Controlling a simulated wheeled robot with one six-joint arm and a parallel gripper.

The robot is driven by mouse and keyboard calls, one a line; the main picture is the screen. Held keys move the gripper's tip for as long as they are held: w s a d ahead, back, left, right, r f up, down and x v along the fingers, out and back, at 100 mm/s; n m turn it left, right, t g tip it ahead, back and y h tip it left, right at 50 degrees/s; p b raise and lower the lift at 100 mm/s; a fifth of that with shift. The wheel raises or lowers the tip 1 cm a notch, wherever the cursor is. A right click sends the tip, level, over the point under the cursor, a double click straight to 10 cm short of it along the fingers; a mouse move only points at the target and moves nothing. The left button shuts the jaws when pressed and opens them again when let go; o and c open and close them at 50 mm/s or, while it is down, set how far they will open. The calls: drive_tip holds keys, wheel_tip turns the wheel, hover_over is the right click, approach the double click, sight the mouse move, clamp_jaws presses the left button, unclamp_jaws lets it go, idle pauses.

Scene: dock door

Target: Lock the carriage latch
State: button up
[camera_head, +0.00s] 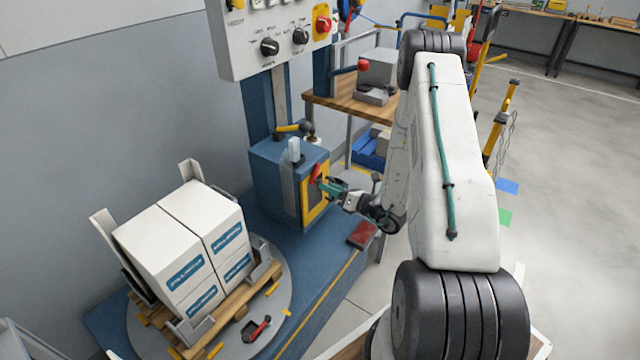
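The blue carriage (272,188) stands at the foot of a blue mast, with a yellow-framed dark panel on its right face. A small red-orange lever (316,171), which looks like the latch handle, sticks up at that panel. My gripper (325,186) has teal fingers and is right at the panel, just below and to the right of the lever. I cannot tell whether the fingers touch or hold it, or how far they are apart. A black lever with a yellow part (292,128) lies on top of the carriage.
White boxes (165,248) stand on a wooden pallet on a round turntable (276,318) at the lower left. A control box (270,35) hangs above the carriage. A wooden bench (347,112) stands behind it. A red pedal (362,235) lies on the base. Floor at right is open.

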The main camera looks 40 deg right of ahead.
drive_tip(key=shift+x, duration=2.3)
clamp_jaws()
drive_tip(key=shift+w+d+f+n, duration=0.1)
drive_tip(key=shift+d+n, duration=0.3)
drive_tip(key=shift+n, duration=0.65)
drive_tip(key=shift+w+d+f+n, duration=0.15)
drive_tip(key=shift+d+n, duration=0.2)
drive_tip(key=shift+n, duration=0.75)
drive_tip(key=shift+w+d+f+n, duration=0.1)
drive_tip(key=shift+d+n, duration=0.3)
drive_tip(key=shift+n, duration=0.65)
